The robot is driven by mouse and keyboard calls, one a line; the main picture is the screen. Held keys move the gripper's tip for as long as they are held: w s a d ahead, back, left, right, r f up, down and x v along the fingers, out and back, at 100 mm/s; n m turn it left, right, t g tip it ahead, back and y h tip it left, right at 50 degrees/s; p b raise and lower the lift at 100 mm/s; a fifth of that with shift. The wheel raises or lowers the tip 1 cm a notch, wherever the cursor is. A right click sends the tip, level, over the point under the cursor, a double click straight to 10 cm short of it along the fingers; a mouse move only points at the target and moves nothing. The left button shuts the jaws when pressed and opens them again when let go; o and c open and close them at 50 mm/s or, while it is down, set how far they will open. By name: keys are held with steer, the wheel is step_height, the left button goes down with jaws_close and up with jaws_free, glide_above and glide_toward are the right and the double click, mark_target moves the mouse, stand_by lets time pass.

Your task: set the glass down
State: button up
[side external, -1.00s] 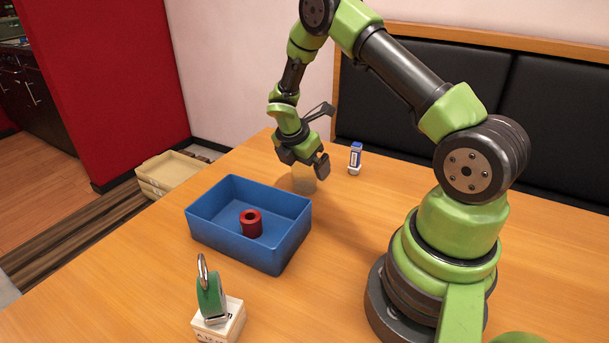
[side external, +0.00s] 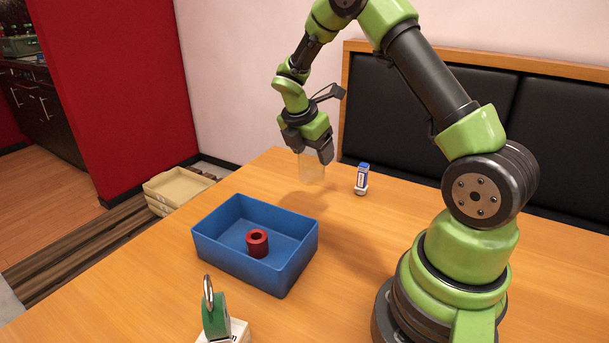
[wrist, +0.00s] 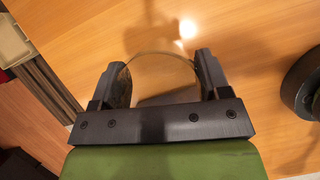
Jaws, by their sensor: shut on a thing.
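My gripper (side external: 311,152) points down over the far part of the table, behind the blue bin. It is shut on a clear glass (side external: 313,172), which hangs below the fingers, roughly upright. The glass looks a little above the table, with a soft shadow on the wood below it. In the wrist view the glass (wrist: 160,56) shows as a thin round rim between the two fingers (wrist: 163,82). Its faint outline makes its lower edge hard to see.
A small blue and white bottle (side external: 361,178) stands right of the glass. A green padlock (side external: 214,312) rests on a white box (side external: 238,332) at the front. Bare wood surrounds the glass.

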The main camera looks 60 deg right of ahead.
steer(key=shift+r, duration=0.8)
steer(key=shift+w+a, duration=0.1)
steer(key=shift+a, duration=0.05)
steer(key=w+a+n+t+y, duration=0.25)
steer(key=a+n, duration=0.75)
steer(key=a, duration=0.7)
steer(key=w+a+n+t+y, duration=0.2)
steer(key=w+a+n+t, duration=0.15)
steer(key=a+n, duration=0.95)
steer(key=shift+s+a+f+m+g, duration=0.1)
steer(key=shift+a+f+m, duration=0.45)
steer(key=shift+f, duration=1.05)
steer(key=shift+w+a+f+m+g, duration=0.1)
steer(key=shift+a+f+m, duration=0.45)
steer(key=shift+f, duration=1.1)
steer(key=shift+s+a+f+m+g, duration=0.1)
steer(key=shift+a+f+m, duration=0.2)
steer(key=shift+a+f, duration=0.9)
steer(key=shift+d+f, duration=0.45)
steer(key=o, duration=1)
steer(key=shift+f, duration=0.1)
